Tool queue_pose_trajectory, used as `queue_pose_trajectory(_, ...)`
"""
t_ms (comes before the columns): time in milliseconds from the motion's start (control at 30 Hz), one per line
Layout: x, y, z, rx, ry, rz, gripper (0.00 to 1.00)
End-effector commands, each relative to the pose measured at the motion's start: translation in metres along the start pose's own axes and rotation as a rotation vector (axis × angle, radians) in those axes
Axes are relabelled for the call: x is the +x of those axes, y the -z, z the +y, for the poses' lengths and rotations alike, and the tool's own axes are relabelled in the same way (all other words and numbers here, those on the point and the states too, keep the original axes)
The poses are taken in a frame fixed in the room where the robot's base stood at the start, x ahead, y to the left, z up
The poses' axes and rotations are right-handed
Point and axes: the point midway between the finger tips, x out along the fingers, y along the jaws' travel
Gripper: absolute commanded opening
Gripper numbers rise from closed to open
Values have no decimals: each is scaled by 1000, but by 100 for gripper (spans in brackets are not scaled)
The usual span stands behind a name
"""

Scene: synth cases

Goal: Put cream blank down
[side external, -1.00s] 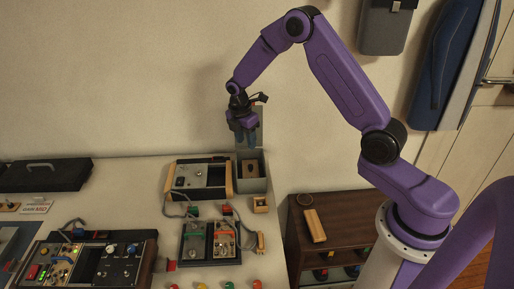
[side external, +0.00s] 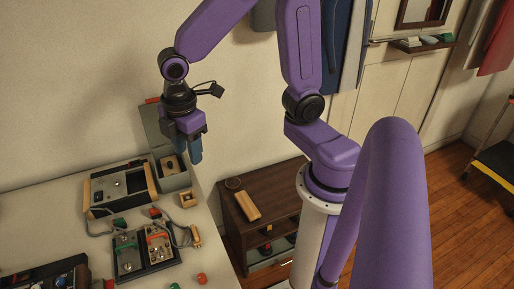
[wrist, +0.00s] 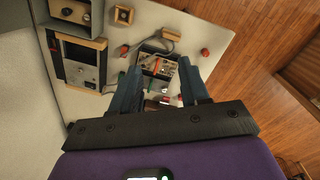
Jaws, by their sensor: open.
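My gripper (side external: 191,156) hangs fingers down at the back right of the bench, beside and above the grey box (side external: 177,184) with its raised lid. In the wrist view my gripper (wrist: 160,72) has its two blue fingers wide apart, with nothing held between them. A brown wooden piece (side external: 170,164) with a dark spot lies inside the grey box. I cannot tell which thing is the cream blank. A small light wooden block (side external: 188,199) stands on the bench in front of the box.
A wood-sided device (side external: 118,187) stands left of the box. A small switch panel (side external: 144,247) with cables lies nearer; it also shows in the wrist view (wrist: 157,66). A brown cabinet (side external: 268,224) stands right of the bench with a long light block (side external: 247,206) on top.

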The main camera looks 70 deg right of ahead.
Motion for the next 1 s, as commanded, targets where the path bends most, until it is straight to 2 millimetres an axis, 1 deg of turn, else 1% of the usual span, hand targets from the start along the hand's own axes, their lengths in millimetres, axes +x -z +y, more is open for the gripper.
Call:
queue_pose_trajectory(33,-6,-6,-19,13,2,12,45)
queue_pose_trajectory(200,-19,-33,-76,79,24,33,45)
queue_pose_trajectory(300,-22,-50,-102,113,38,40,45)
queue_pose_trajectory(400,-24,-63,-121,139,49,46,45)
queue_pose_trajectory(500,-24,-72,-131,157,56,46,45)
queue_pose_trajectory(600,-24,-76,-136,164,60,45,45)
queue_pose_trajectory(1000,-24,-76,-136,165,60,45,45)
